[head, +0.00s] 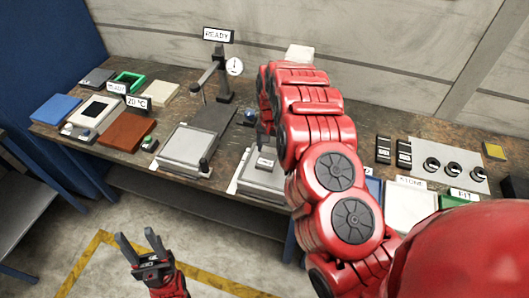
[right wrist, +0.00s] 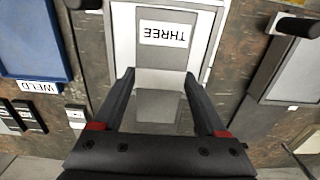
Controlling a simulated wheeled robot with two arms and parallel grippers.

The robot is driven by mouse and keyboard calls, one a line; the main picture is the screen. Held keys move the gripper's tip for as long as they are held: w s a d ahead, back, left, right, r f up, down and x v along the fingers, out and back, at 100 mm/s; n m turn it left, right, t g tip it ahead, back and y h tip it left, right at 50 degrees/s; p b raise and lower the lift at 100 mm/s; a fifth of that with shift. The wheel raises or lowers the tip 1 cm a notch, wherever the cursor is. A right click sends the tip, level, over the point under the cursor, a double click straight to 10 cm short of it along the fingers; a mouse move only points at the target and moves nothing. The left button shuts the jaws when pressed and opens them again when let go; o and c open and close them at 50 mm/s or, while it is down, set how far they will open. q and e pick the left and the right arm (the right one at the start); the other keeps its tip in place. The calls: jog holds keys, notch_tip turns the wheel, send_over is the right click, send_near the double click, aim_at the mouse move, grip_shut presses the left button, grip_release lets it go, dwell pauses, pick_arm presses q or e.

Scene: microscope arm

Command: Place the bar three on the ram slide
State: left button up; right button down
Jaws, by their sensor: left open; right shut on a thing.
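Bar three, a grey block with a white THREE label, shows in the right wrist view (right wrist: 163,80) and in the head view (head: 265,163). It is over a light grey slide plate (head: 258,188), which also shows in the right wrist view (right wrist: 124,40). I cannot tell if bar and plate touch. My right gripper (right wrist: 160,75) is shut on the bar; in the head view my red right arm largely hides it. My left gripper (head: 142,242) is open and empty, low in front of the table. Which fixture is the ram slide is not labelled.
Left of the plate is a similar grey fixture (head: 180,148) with a dark knob. A press with a dial gauge (head: 234,67) and READY sign stands behind. Blue, white, brown and green trays fill the left; a white STONE tray (head: 405,208) and black-ringed sheet (head: 445,165) lie right.

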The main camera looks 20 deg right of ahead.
aim_at(270, 149)
notch_tip(270, 149, down, 3)
jog(key=shift+d+p, duration=0.1)
jog(key=shift+p, duration=0.6)
jog(key=shift+w+f, duration=0.15)
jog(key=shift+f, duration=0.1)
jog(key=shift+f+p, duration=0.35)
jog(key=shift+f, duration=0.6)
jog(key=shift+f+p, duration=0.4)
jog(key=shift+f, duration=0.45)
jog(key=shift+f, duration=0.15)
